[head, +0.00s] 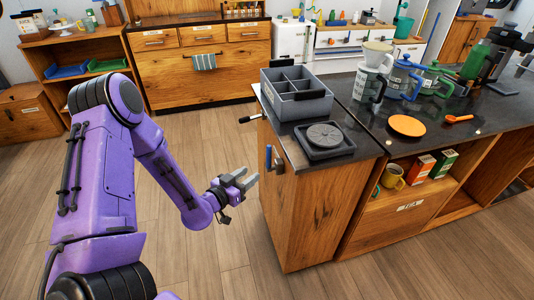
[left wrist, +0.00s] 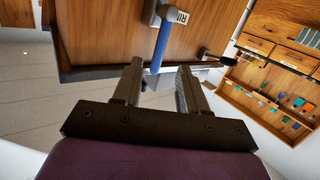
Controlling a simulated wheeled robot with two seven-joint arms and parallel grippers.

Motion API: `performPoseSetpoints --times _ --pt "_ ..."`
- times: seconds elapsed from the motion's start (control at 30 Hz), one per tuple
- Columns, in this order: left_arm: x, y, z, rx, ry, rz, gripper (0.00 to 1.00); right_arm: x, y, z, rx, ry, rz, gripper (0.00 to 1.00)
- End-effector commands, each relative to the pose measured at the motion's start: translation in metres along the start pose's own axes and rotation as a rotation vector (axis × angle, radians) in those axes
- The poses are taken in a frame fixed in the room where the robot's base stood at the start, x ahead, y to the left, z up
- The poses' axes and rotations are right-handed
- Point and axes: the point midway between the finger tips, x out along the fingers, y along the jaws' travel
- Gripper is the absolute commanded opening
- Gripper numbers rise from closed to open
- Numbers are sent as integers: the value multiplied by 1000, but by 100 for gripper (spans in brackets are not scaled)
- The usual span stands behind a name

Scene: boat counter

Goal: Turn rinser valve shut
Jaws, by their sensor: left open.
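The rinser valve has a blue lever (head: 268,157) on the wooden end panel of the counter. In the left wrist view the blue lever (left wrist: 161,42) runs from a metal mount toward my fingers, beside a partly cut-off label reading "RIN" (left wrist: 182,16). My left gripper (head: 248,178) is open, just left of and slightly below the lever in the head view. In the left wrist view the lever's end shows in the gap between my fingertips (left wrist: 159,73); I cannot tell whether it touches them. The rinser (head: 325,138), a dark square tray with a round grate, sits on the countertop above.
A black-tipped handle (head: 249,119) sticks out from the counter's left side. A grey divided bin (head: 297,104) stands behind the rinser. An orange plate (head: 407,125), an orange scoop (head: 458,119) and several jugs stand further right. The wooden floor (head: 200,258) around my left arm is clear.

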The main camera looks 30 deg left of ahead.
Motion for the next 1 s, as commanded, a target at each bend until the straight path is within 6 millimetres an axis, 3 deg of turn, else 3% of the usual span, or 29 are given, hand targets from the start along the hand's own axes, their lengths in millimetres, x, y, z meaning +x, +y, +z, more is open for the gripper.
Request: performPoseSetpoints --times 0.1,0.23,0.63,1.0 --pt "4 -9 -25 64 122 35 42 4 -1 1 1 1 0 43" --pt "14 -10 -32 84 146 46 42 2 0 0 1 2 0 43" --pt "94 -6 -42 81 140 44 42 -6 0 -3 1 2 0 43" --pt "105 -5 -43 78 139 44 42 -6 0 -3 1 2 0 43"
